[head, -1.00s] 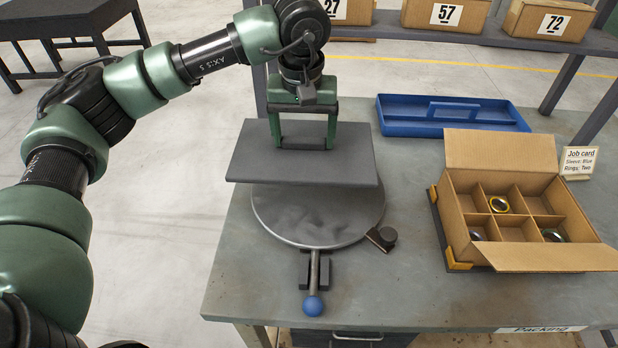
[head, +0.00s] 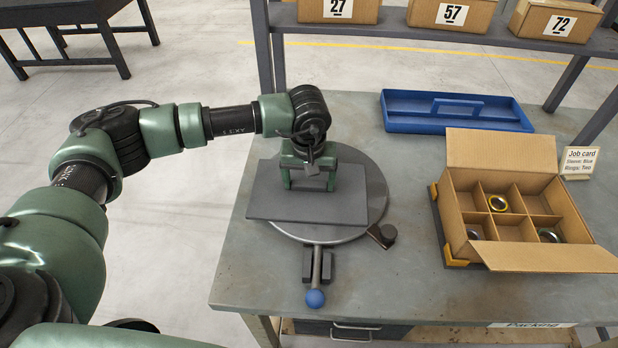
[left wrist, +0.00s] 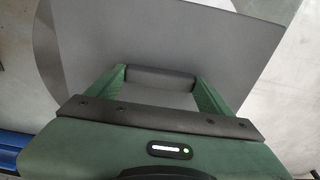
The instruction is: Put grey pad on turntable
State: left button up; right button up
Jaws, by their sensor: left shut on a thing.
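The grey pad (head: 307,207) is a flat dark plate over the turntable (head: 376,182), a round grey metal disc with a blue-knobbed lever (head: 315,298). The pad hides much of the disc and extends past its left edge. My left gripper (head: 307,181) is above the pad, shut on its raised grip bar. In the left wrist view the bar (left wrist: 160,78) lies between the green fingers, with the pad (left wrist: 190,35) behind it. I cannot tell whether the pad touches the disc. My right gripper is not in view.
A dark stop block (head: 382,235) sits at the disc's right front edge. Right of it stands an open cardboard box (head: 500,255) with dividers. A blue tray (head: 410,125) and a job card (head: 578,162) are behind. A shelf with numbered boxes (head: 455,14) spans the back.

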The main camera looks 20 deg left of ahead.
aim_at(309, 195)
pick_arm(q)
jog(key=o, duration=1.3)
jog(key=shift+r, duration=0.15)
jog(key=shift+r+b, duration=0.3)
jog(key=shift+r, duration=0.05)
notch_tip(309, 195, up, 11)
jog(key=s+b, duration=0.1)
jog(key=b, duration=0.2)
jog(key=shift+s+d, duration=0.25)
jog(key=shift+s, duration=0.1)
